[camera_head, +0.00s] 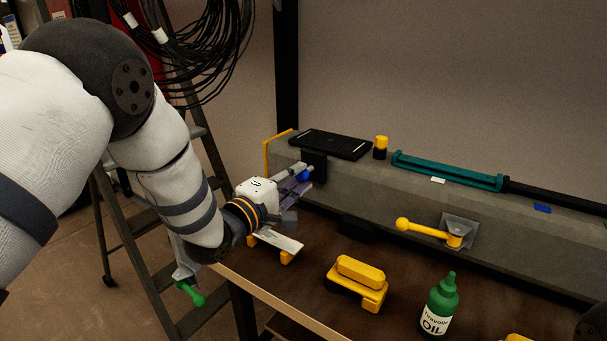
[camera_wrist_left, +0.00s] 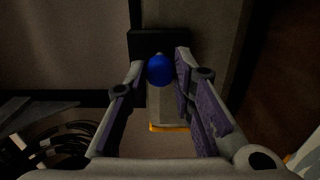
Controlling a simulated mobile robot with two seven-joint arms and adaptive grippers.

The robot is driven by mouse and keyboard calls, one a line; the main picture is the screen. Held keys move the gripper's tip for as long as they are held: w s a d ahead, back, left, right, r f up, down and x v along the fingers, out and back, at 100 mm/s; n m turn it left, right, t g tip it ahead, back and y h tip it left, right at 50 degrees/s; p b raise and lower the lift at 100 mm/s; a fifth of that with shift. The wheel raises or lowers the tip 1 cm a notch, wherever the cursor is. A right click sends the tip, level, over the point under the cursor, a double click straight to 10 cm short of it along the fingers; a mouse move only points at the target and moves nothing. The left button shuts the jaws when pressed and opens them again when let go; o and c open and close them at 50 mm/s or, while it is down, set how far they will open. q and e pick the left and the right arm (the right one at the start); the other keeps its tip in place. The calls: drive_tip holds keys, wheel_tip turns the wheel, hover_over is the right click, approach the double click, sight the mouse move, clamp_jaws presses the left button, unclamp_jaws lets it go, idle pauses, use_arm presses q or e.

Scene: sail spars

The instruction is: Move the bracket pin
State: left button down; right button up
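The bracket pin, judging by its round blue knob (camera_head: 304,176), sits at the dark bracket (camera_head: 314,163) on the left end of the grey beam. Contact is not clear. The pin's shaft is hidden. My right gripper is not in view.
The grey beam (camera_head: 380,190) carries a black plate (camera_head: 330,144), a yellow-topped cylinder (camera_head: 381,147) and a teal tool (camera_head: 445,171). A yellow handle (camera_head: 425,229) projects from its front. A yellow block (camera_head: 358,284) and green oil bottle (camera_head: 440,305) stand on the brown bench. A ladder (camera_head: 135,240) stands left.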

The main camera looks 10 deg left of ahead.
use_arm(q)
drive_tip(key=shift+w+d, duration=0.15)
drive_tip(key=shift+w, duration=0.35)
drive_tip(key=c, duration=1.3)
unclamp_jaws()
